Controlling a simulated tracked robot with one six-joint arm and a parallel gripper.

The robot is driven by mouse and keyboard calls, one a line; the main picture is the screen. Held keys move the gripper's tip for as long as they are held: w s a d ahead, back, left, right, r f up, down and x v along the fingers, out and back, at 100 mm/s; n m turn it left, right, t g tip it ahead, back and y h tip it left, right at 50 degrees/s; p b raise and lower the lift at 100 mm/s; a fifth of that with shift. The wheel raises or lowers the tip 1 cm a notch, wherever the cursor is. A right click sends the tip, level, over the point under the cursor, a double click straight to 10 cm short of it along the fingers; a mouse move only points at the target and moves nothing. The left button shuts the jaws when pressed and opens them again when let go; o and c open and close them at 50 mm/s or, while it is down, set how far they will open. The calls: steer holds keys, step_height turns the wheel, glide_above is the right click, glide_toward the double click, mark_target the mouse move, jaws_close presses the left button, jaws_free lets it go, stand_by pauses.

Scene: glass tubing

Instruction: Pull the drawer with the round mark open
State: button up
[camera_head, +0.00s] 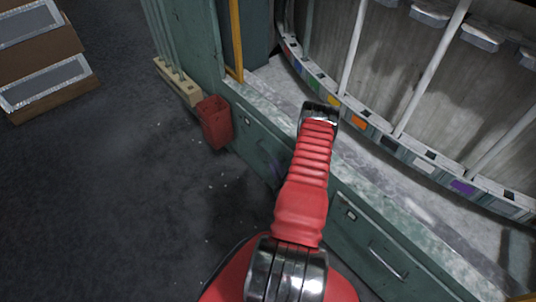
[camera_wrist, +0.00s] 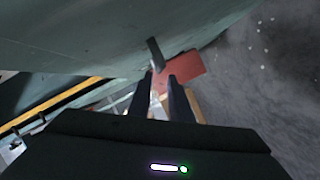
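My gripper (camera_wrist: 160,76) shows in the wrist view with its two dark fingers apart and nothing visibly held between them. A dark drawer handle (camera_wrist: 155,54) stands out from the green cabinet face just ahead of the fingertips, towards the left finger; I cannot tell whether they touch. In the head view my red arm hides the gripper and part of the green cabinet. One drawer front (camera_head: 253,140) shows left of the arm and another drawer front (camera_head: 365,238) with a metal handle (camera_head: 387,262) shows right of it. Both look shut. Their marks are too small to read.
A red bin (camera_head: 215,121) hangs or stands by the cabinet's left end; it also shows behind the fingers in the wrist view (camera_wrist: 183,68). A wooden rack (camera_head: 178,82) is beside it. Dark floor left of the cabinet is mostly clear. Brown boxes (camera_head: 45,60) stand far left.

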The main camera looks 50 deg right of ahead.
mark_target(268, 153)
steer(key=x, duration=0.9)
steer(key=shift+c, duration=0.2)
jaws_close()
steer(key=shift+f, duration=0.1)
